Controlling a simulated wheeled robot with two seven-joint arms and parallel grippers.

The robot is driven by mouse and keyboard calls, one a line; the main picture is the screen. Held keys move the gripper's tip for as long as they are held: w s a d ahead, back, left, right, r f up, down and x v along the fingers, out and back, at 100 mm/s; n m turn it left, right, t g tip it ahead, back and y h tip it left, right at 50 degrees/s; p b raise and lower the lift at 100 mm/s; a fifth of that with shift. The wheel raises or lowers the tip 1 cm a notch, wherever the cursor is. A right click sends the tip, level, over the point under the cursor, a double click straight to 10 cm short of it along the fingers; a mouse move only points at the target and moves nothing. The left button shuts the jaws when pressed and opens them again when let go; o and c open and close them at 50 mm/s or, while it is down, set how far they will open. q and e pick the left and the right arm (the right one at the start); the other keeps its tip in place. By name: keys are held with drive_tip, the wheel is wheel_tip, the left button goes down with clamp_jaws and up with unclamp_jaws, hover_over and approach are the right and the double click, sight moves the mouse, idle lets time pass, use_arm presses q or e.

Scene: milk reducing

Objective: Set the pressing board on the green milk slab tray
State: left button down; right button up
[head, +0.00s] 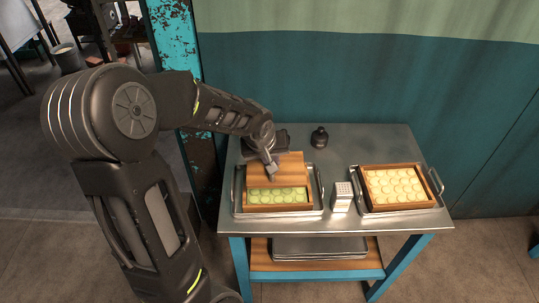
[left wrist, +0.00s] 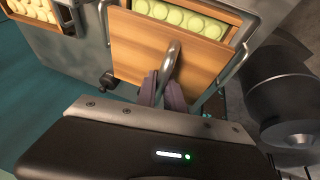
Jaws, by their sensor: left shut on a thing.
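The wooden pressing board (head: 292,173) is above the far part of the green milk slab tray (head: 279,208), a wooden frame with round green slabs. The near rows of green slabs show, and the far rows are hidden under the board. My left gripper (head: 270,167) is shut on the board's metal handle. In the left wrist view the gripper fingers (left wrist: 162,90) close on the curved handle (left wrist: 171,62) of the board (left wrist: 138,45), with green slabs (left wrist: 190,20) showing past its edge. I cannot tell whether the board touches the frame. My right gripper is not in view.
The wooden frame sits in a metal tray (head: 319,207) on a metal table (head: 352,140). A second wooden frame (head: 397,209) with cream slabs stands at right. A small white box (head: 342,197) stands between them, and a dark bottle (head: 319,137) stands behind.

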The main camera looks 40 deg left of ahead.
use_arm(q)
drive_tip(key=shift+w, duration=0.4)
drive_tip(key=shift+r, duration=0.1)
drive_tip(key=shift+s, duration=0.15)
drive_tip(key=shift+f+b, duration=1.65)
drive_tip(key=shift+f, duration=1)
drive_tip(key=shift+f+b, duration=0.75)
drive_tip(key=shift+b, duration=0.2)
drive_tip(key=shift+f+b, duration=0.3)
drive_tip(key=shift+b, duration=0.7)
drive_tip(key=c, duration=0.9)
unclamp_jaws()
